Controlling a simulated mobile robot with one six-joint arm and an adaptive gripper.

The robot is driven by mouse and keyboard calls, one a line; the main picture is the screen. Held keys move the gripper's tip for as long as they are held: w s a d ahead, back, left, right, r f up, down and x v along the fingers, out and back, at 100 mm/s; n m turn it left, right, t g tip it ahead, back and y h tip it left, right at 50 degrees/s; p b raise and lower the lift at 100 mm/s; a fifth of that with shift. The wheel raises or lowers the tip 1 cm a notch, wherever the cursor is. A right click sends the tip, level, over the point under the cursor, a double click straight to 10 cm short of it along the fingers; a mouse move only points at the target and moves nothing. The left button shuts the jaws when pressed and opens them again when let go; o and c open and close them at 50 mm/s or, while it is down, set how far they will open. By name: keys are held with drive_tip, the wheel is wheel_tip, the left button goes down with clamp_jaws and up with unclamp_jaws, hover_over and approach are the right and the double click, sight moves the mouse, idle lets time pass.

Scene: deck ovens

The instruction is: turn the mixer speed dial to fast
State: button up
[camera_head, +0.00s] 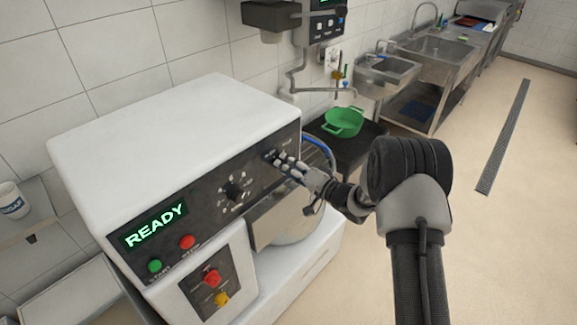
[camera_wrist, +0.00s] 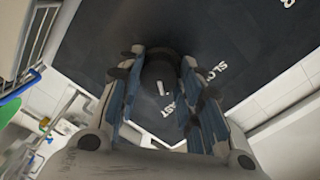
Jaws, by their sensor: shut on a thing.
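The mixer (camera_head: 170,130) is a white machine with a dark control panel and a green READY display (camera_head: 156,226). My gripper (camera_head: 280,160) is at the right end of the panel. In the wrist view my gripper (camera_wrist: 160,95) has its fingers on both sides of a dark round speed dial (camera_wrist: 160,72) and is shut on it. A white pointer mark shows on the dial. Another black dial (camera_head: 235,190) sits mid-panel.
A green button (camera_head: 154,266) and a red button (camera_head: 187,242) sit below the display. A red knob (camera_head: 212,278) and a yellow knob (camera_head: 221,299) are lower down. A green bowl (camera_head: 343,122) stands behind my gripper. Open floor lies to the right.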

drive_tip(key=shift+r, duration=0.1)
drive_tip(key=o, duration=1.1)
drive_tip(key=shift+d, duration=0.1)
drive_tip(key=v, duration=1.2)
